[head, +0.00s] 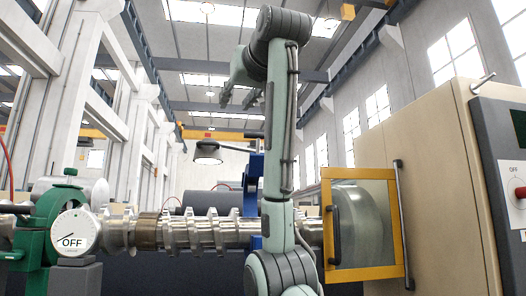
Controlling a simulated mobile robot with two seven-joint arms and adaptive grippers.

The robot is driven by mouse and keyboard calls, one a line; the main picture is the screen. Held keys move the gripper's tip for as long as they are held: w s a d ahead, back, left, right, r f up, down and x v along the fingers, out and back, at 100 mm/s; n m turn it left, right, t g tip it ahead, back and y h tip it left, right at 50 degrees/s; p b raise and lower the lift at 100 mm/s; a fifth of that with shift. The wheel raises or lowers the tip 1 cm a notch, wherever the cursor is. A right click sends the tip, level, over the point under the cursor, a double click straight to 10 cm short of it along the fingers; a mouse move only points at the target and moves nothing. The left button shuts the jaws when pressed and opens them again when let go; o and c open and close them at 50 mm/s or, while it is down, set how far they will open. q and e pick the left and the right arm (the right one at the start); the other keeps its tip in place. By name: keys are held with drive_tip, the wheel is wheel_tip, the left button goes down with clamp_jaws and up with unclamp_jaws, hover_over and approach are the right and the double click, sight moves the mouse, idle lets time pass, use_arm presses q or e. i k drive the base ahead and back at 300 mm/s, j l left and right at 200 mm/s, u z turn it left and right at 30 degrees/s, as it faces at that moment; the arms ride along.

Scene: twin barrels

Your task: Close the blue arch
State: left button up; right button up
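The blue arch (252,166) stands at mid-picture on the metal shaft (200,232). Only its left edge and a lower blue part show, because my arm covers the rest. I cannot tell how far open it is. My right arm rises in front of it and bends at the top toward the left and away. My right gripper (226,96) seems to be the small dark end up there, well above the shaft and apart from the arch. Its fingers are too small to read. My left gripper is not in view.
A green arch (64,206) and a white dial reading OFF (75,233) stand at the left. A yellow-framed window door (361,224) and a beige cabinet (432,190) with a control panel (507,160) stand at the right. A dark lamp (208,152) hangs behind the shaft.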

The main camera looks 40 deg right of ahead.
sight(254, 170)
drive_tip(key=i+l, duration=0.2)
drive_tip(key=l, duration=0.2)
drive_tip(key=i+l, duration=0.15)
drive_tip(key=l, duration=0.2)
drive_tip(key=i+l, duration=0.2)
drive_tip(key=l, duration=0.2)
